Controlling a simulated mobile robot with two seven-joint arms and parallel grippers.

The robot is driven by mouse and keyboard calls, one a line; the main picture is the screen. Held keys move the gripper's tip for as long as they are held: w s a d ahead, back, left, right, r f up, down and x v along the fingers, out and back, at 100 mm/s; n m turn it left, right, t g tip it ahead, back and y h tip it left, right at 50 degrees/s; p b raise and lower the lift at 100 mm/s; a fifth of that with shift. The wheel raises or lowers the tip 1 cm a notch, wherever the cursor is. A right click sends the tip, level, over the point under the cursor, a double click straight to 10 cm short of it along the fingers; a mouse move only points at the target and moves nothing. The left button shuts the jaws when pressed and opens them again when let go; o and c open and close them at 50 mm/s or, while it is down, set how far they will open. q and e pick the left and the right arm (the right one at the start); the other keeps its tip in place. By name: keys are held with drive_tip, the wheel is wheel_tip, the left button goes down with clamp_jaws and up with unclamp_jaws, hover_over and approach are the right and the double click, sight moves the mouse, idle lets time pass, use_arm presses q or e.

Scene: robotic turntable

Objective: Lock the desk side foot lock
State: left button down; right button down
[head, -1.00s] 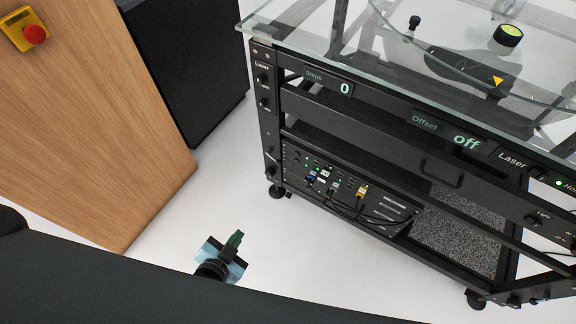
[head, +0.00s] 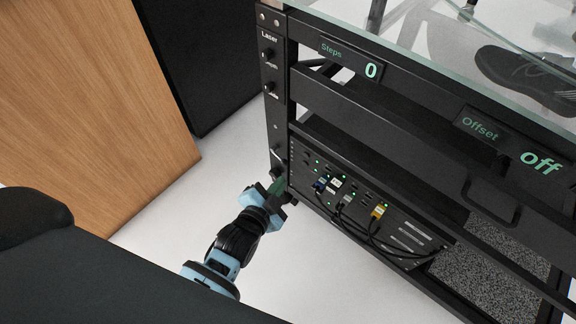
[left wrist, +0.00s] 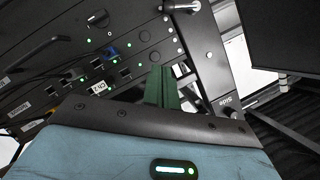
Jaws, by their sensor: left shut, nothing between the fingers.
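The black cart's near-left post (head: 278,110) stands on the side facing the wooden desk. The foot under this post is hidden behind my left gripper (head: 278,187), so its lock cannot be made out. My left gripper is shut and empty, with its green fingers at the lower end of the post; whether they touch it I cannot tell. In the left wrist view the shut green fingers (left wrist: 162,85) point at the cart's front, beside the post (left wrist: 205,65), which carries a small knob (left wrist: 232,113). My right gripper is not in view.
The wooden desk panel (head: 90,110) is at the left, with a black cabinet (head: 200,60) behind it. Cables (head: 365,225) hang from the cart's lower panel (head: 400,235). White floor (head: 150,240) is clear between desk and cart.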

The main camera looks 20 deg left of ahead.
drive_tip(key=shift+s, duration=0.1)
